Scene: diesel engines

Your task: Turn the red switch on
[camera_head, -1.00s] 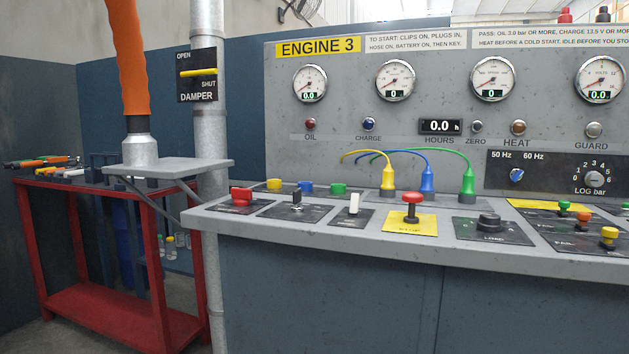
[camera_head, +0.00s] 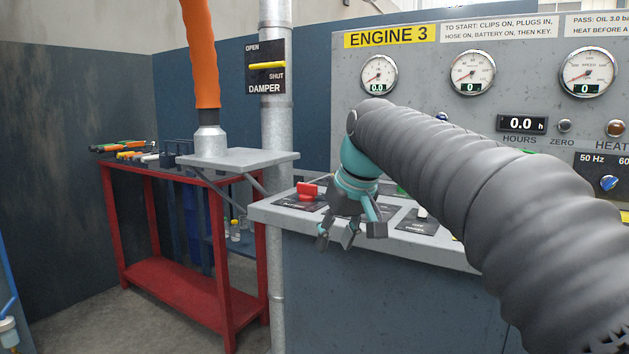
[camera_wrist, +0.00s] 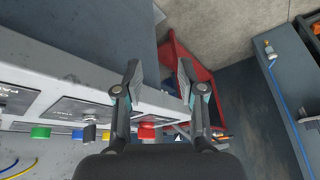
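The red switch (camera_head: 308,191) sits on a dark plate at the left end of the sloping console ledge. It also shows in the wrist view (camera_wrist: 147,131), low in the picture between the bases of my fingers. My gripper (camera_head: 338,240) hangs in front of the ledge's left part, just right of the switch in the head view, and appears apart from it. In the wrist view my gripper (camera_wrist: 158,82) has its two fingers spread with nothing between them. The lettering on the switch plate is too small to read.
A grey console edge (camera_head: 400,247) runs below the controls. A black key switch (camera_wrist: 89,131) and a green plug (camera_wrist: 41,132) are near the red switch. A pipe (camera_head: 277,150), a small grey shelf (camera_head: 240,158) and a red bench (camera_head: 180,283) stand left.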

